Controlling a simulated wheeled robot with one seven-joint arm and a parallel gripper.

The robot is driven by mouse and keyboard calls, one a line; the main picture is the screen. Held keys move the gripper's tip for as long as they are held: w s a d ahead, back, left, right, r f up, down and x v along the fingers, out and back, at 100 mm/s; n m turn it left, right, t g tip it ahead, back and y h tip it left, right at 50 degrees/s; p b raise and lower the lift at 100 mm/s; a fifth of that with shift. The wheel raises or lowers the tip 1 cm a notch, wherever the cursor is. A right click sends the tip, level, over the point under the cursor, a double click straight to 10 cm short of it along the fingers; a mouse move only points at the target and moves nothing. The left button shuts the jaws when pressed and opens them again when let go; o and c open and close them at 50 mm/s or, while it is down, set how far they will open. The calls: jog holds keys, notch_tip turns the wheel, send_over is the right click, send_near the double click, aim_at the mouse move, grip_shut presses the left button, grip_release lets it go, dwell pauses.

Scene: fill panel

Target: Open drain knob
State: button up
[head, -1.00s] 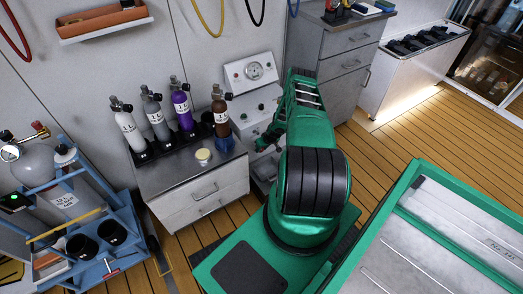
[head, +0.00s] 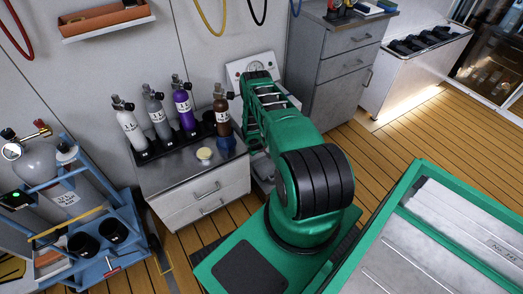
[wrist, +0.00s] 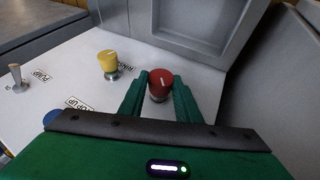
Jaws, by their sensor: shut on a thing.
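In the wrist view a red knob (wrist: 160,84) with a pale mark on top stands on the white panel face (wrist: 75,70). My gripper (wrist: 160,90) is shut on it, with one green finger on each side. The label of the red knob does not show, so I cannot read whether it says drain. A yellow knob (wrist: 108,62) stands apart to the left, with a small label beside it. In the head view my arm hides the gripper and most of the fill panel (head: 243,66).
In the wrist view a metal toggle lever (wrist: 15,76) is at the far left and a blue knob (wrist: 52,117) is partly hidden by my gripper. A grey recessed box (wrist: 195,30) rises behind. In the head view a cabinet (head: 200,200) with small cylinders stands left of my arm.

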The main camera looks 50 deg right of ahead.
jog(key=shift+a+f, duration=0.1)
jog(key=shift+a, duration=0.05)
jog(key=o, duration=1)
jog(key=shift+d, duration=0.2)
